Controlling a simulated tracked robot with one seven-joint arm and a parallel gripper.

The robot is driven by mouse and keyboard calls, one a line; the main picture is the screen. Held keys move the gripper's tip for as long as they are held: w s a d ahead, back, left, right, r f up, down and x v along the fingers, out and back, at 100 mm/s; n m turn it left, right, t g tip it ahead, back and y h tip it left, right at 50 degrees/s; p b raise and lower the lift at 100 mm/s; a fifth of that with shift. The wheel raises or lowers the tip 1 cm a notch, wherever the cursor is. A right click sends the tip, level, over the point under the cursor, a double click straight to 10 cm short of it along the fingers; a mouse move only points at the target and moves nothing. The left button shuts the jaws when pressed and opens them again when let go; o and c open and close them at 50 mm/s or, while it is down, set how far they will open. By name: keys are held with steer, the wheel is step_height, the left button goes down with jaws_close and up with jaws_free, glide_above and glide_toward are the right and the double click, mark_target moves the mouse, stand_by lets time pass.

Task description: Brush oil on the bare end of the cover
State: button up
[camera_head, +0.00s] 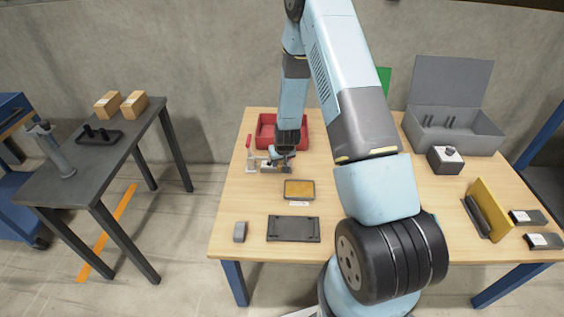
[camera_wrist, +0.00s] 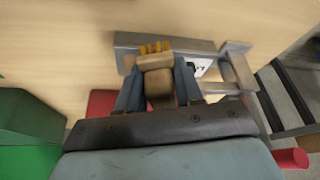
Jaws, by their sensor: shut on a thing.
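My gripper (camera_head: 284,160) is low over the back left of the table. In the wrist view my gripper (camera_wrist: 159,90) is shut on a brush (camera_wrist: 157,64) with a wooden handle and orange bristles. The bristles (camera_wrist: 155,47) lie over or against a grey bar (camera_wrist: 192,45); I cannot tell whether they touch it. The bar seems to be the cover or part of its holder, and a grey clamp (camera_wrist: 235,66) stands at its right end. In the head view the clamp's red handle (camera_head: 249,143) stands upright left of my gripper. My gripper partly hides the bar there.
A red bin (camera_head: 262,143) stands just behind my gripper. A grey open box (camera_head: 455,137) and a yellow angled piece (camera_head: 491,208) stand right.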

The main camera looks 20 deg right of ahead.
steer(key=r, duration=0.3)
steer(key=shift+d, duration=0.2)
steer(key=shift+r, duration=2.05)
steer(key=shift+s, duration=0.1)
